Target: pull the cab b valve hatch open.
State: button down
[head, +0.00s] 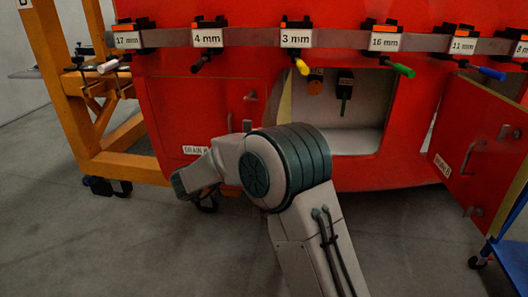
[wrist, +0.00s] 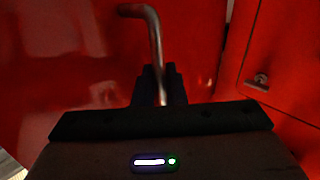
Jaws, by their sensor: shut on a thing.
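My gripper (wrist: 161,88) shows in the wrist view, its dark fingers shut on a bent grey bar handle (wrist: 155,35). The handle stands out from a glossy red panel (wrist: 60,60). In the head view my arm covers the lower right of a red hatch (head: 205,105) left of the open compartment; my gripper is mostly hidden there. That hatch's white label (head: 195,150) is partly covered, so I cannot read which valve or drain it names. A second red hatch door (head: 480,140) stands swung open at the right, with its own handle and label.
An open compartment (head: 355,130) lies between the hatches. A grey rail (head: 350,39) with size labels and coloured-handled tools crosses above. An orange stand (head: 75,110) is at left, a blue cart (head: 508,245) at lower right. Grey floor (head: 120,240) is clear in front.

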jog(key=shift+w+a+r+m+g, duration=0.15)
jog(key=shift+w+a+m+g, duration=0.15)
jog(key=shift+a+g, duration=0.15)
jog(key=shift+h, duration=0.3)
jog(key=c, duration=1.6)
grip_release()
jog(key=p+v, duration=0.2)
jog(key=v, duration=1.1)
jog(key=shift+s+a, duration=0.25)
jog(key=shift+a, duration=0.05)
